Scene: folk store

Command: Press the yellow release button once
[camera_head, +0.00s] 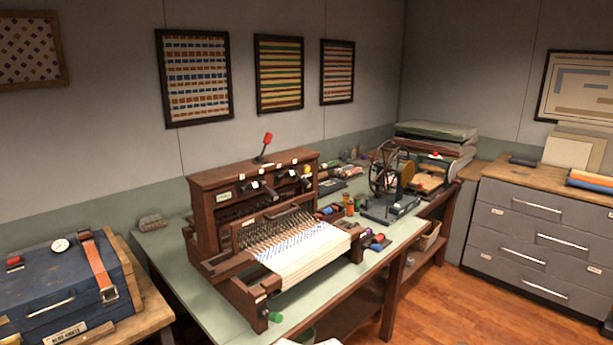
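A wooden loom-like machine (203,215) stands on the green-topped workbench (172,260). A small yellow spot (307,170), which looks like the yellow button, sits at the right end of the machine's upper front panel. It is too small to tell whether it is pressed. Dark knobs or levers with pale tags are on the same panel to its left. A red-topped lever (267,138) rises from the machine's top. Neither of my grippers shows in the head view.
A blue case (65,290) with an orange strap lies on a wooden table at the left. A spoked wheel device (384,172) and colored spools stand right of the machine. A grey drawer cabinet (540,225) is at the right. Wooden floor (430,310) is clear in front of it.

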